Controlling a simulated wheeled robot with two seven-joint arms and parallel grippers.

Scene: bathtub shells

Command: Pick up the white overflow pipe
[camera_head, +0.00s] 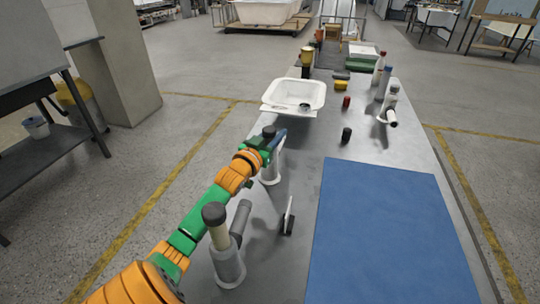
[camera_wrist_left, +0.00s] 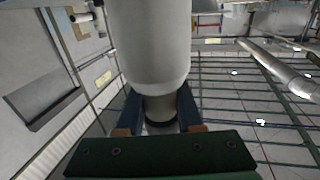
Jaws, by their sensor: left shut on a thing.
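My left gripper (camera_head: 274,141) is at the upper part of a white overflow pipe (camera_head: 270,172) on the grey table. The pipe looks upright, with a dark top; the gripper and wrist cover part of it. In the left wrist view, the white pipe (camera_wrist_left: 148,45) stands large between the blue fingers of the left gripper (camera_wrist_left: 160,108), which is shut on it. I cannot tell whether the pipe's base touches the table. My right gripper is not in view.
A grey pipe (camera_head: 228,264) with a dark cap stands close beside my left arm. A white basin (camera_head: 294,94) lies beyond the gripper. A blue mat (camera_head: 390,230) covers the right front. Another white pipe (camera_head: 389,104) and bottles stand at the right edge.

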